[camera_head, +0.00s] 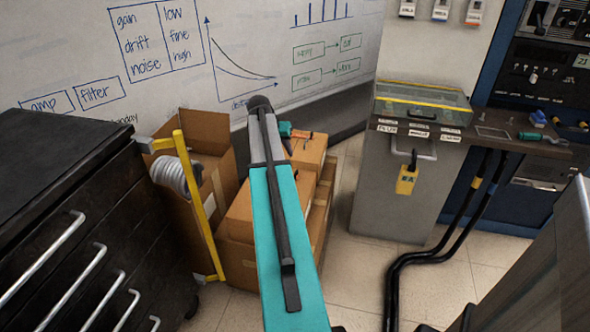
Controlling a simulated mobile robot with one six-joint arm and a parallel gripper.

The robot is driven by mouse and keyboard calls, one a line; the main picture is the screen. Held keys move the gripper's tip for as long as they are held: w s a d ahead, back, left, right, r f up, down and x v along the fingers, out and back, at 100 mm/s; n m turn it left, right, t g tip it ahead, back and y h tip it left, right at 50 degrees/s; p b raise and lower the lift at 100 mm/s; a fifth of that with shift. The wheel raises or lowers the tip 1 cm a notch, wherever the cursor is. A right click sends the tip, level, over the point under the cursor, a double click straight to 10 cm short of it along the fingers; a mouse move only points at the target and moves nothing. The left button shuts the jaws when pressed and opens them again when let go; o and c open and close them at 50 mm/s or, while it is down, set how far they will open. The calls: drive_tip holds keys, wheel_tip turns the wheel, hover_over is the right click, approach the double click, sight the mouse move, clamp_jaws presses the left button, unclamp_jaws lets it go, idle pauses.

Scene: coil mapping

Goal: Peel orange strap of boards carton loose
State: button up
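Brown cartons stand on the floor in the middle of the view, behind my teal arm. A closed carton (311,153) has its top uncovered to the right of the arm. I cannot read a label that marks one as the boards carton. A small orange piece (302,134) shows at the top of the closed carton; whether it is the strap is unclear. My gripper (289,141) appears as a small teal and dark shape just above that carton, beside the orange piece. Its fingers are too small to tell open from shut, and contact is unclear. My arm hides part of the cartons.
A black drawer cabinet (48,165) stands left. A grey cabinet (390,195) with a yellow padlock (406,181) stands right. Black cables (415,257) cross the tiled floor.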

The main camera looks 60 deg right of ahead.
drive_tip(key=shift+s+d+f, duration=0.1)
drive_tip(key=shift+s+d, duration=0.05)
approach(297, 171)
drive_tip(key=x, duration=0.7)
drive_tip(key=shift+f, duration=0.25)
idle(0.4)
clamp_jaws()
drive_tip(key=shift+s+d, duration=0.15)
idle(1.1)
